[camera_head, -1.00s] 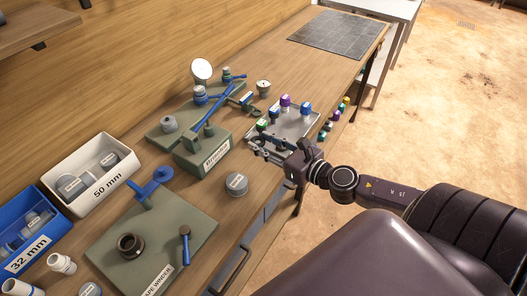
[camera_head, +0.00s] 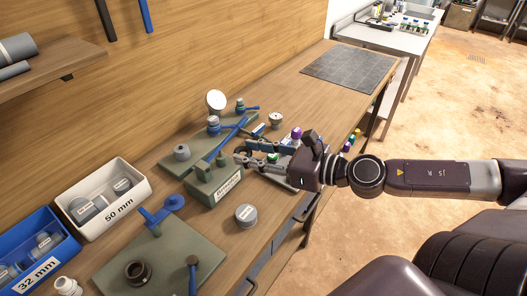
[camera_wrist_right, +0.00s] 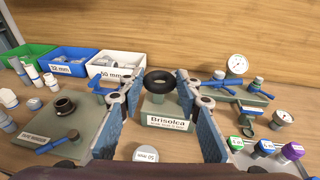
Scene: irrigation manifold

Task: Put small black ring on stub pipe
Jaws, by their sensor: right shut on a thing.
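The small black ring (camera_wrist_right: 160,88) shows in the right wrist view between the fingertips of my right gripper (camera_wrist_right: 160,78), which is shut on it. In the wrist view the ring appears in front of and above the block, covering much of the stub. I cannot tell whether they touch. My left gripper is not in view.
A grey cap (camera_head: 246,216) lies in front of the block. A green board (camera_head: 110,271) with a dark fitting is at the lower left. White (camera_head: 143,184) and blue (camera_head: 68,252) bins stand by the wall. A gauge (camera_head: 216,100) rises behind.

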